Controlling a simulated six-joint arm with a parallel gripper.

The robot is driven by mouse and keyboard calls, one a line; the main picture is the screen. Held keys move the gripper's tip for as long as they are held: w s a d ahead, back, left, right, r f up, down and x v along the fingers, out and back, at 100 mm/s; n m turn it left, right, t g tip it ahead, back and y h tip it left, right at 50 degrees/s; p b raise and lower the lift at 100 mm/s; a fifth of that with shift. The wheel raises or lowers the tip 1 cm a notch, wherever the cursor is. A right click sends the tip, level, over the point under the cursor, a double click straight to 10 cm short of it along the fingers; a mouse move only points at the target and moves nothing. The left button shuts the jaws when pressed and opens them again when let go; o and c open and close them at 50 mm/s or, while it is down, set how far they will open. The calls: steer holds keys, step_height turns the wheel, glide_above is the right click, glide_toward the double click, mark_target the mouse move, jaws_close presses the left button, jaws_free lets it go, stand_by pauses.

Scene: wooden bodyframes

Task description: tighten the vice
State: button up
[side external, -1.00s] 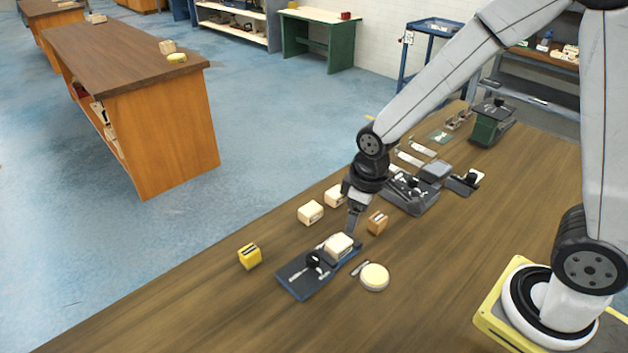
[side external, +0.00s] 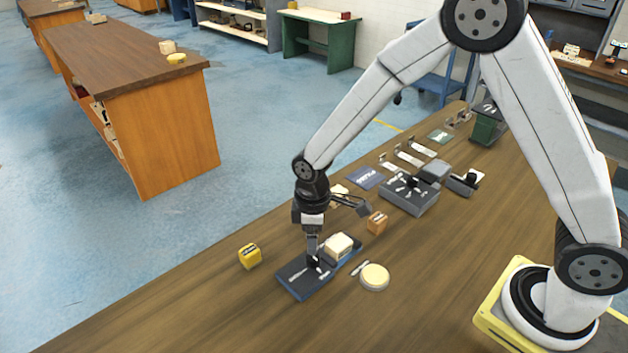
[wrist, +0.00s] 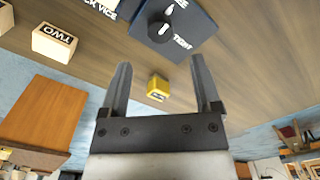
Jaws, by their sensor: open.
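The vice is a dark blue plate (side external: 300,282) on the near workbench, with a pale wooden block (side external: 339,246) at its right end. In the wrist view the plate (wrist: 192,22) carries a black round knob (wrist: 160,29) with a white pointer mark, and a label that reads like "TIGHT". My gripper (side external: 313,257) points down at the knob's part of the plate and hides much of it. In the wrist view my gripper (wrist: 160,62) is open and empty, fingers apart. The knob is ahead of the fingertips, not between them. Contact cannot be told.
A yellow block (side external: 250,257) stands left of the vice. A round pale-yellow disc (side external: 374,277) lies to its right, and an orange-brown block (side external: 377,223) behind. Another grey fixture (side external: 408,196) sits farther back. The bench (side external: 440,300) is bare at the front right.

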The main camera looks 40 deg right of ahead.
mark_target(313, 257)
steer(key=shift+f, duration=3.6)
jaws_close()
